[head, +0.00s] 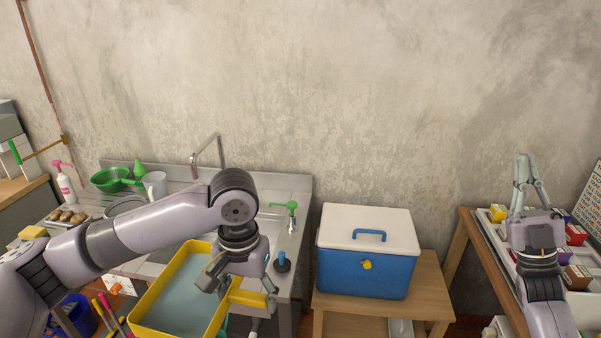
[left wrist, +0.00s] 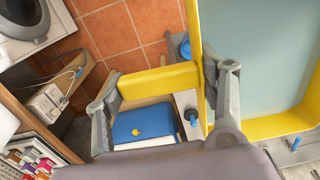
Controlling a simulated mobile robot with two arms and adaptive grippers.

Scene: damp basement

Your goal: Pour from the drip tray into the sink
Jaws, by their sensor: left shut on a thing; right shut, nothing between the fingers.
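The yellow drip tray (head: 215,319) is in the lower middle of the head view, a greyish-blue surface inside it; I cannot tell how much liquid that is. It also fills the right of the left wrist view (left wrist: 275,127). My left gripper (head: 243,284) is shut on the tray's yellow handle (left wrist: 158,82), at the tray's right side. The steel sink unit (head: 298,186) stands behind and partly under the tray; my left arm and the tray hide much of its basin. My right gripper (head: 523,170) is shut and empty, above the right table.
A tall tap (head: 207,148) and a green tap (head: 288,207) rise from the sink unit. A green pan (head: 108,180) and pink-topped bottle (head: 66,188) stand left. A blue cooler (head: 367,268) sits on a wooden table (head: 431,287) to the right.

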